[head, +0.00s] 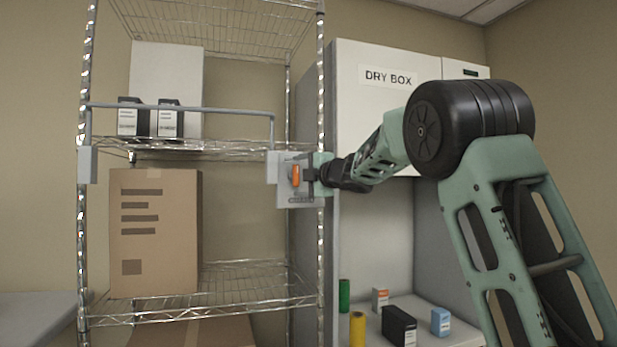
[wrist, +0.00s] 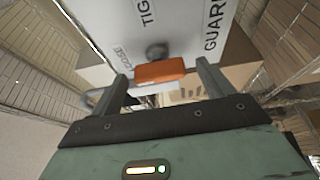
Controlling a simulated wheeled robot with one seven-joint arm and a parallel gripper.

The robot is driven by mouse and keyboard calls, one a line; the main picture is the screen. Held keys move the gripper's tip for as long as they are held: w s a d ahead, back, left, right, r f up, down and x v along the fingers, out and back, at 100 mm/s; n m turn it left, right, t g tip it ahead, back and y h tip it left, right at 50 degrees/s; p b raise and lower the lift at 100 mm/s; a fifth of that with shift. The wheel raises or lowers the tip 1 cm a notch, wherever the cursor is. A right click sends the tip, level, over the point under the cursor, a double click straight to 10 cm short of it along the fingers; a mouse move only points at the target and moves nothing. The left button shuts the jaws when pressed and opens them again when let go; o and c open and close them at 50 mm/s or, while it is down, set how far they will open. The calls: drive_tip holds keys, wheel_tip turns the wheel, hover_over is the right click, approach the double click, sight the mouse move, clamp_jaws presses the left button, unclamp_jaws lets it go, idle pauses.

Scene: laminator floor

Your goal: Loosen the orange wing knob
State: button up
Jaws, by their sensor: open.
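The orange wing knob (head: 296,176) is on a grey bracket plate (head: 285,195) at the right post of the wire rack, at the end of a grey guard bar (head: 190,108). In the wrist view the knob (wrist: 160,72) is an orange bar on a dark round stem, in front of a pale plate (wrist: 185,25) with lettering, partly readable as "TIG" and "GUARD". My gripper (head: 305,175) is at the bracket in the head view. In the wrist view its two fingers (wrist: 163,82) are apart, one on each side of the knob, with gaps between them and it.
The wire rack holds a cardboard box (head: 155,235) and two black-and-white cartridges (head: 150,119) behind the guard bar. To the right stands a cabinet marked DRY BOX (head: 375,70).

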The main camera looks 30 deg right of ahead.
drive_tip(key=s+d+b, duration=0.2)
drive_tip(key=s+b, duration=0.2)
drive_tip(key=s, duration=1.3)
drive_tip(key=shift+a, duration=0.1)
drive_tip(key=w+a+f+m+g, duration=0.3)
drive_tip(key=a+f+m, duration=0.3)
drive_tip(key=a+f, duration=0.6)
drive_tip(key=s+a+f+m+g, duration=0.2)
drive_tip(key=s+a+f, duration=0.1)
drive_tip(key=a+f, duration=0.3)
drive_tip(key=s+a+f+m+g, duration=0.1)
drive_tip(key=s+a+f+g, duration=0.15)
drive_tip(key=a+f, duration=0.35)
drive_tip(key=s+a+f+m+g, duration=0.1)
drive_tip(key=s+a+f+g, duration=0.2)
drive_tip(key=s+f, duration=0.3)
drive_tip(key=s+a+f+m+g, duration=0.1)
drive_tip(key=s+a+f+g, duration=0.2)
drive_tip(key=s, duration=1)
drive_tip(key=s+a+f+g+h, duration=0.1)
drive_tip(key=s+a+f+g, duration=0.3)
drive_tip(key=s+f, duration=0.4)
drive_tip(key=shift+s+f+m, duration=0.35)
drive_tip(key=shift+s+m, duration=0.05)
drive_tip(key=shift+s, duration=0.7)
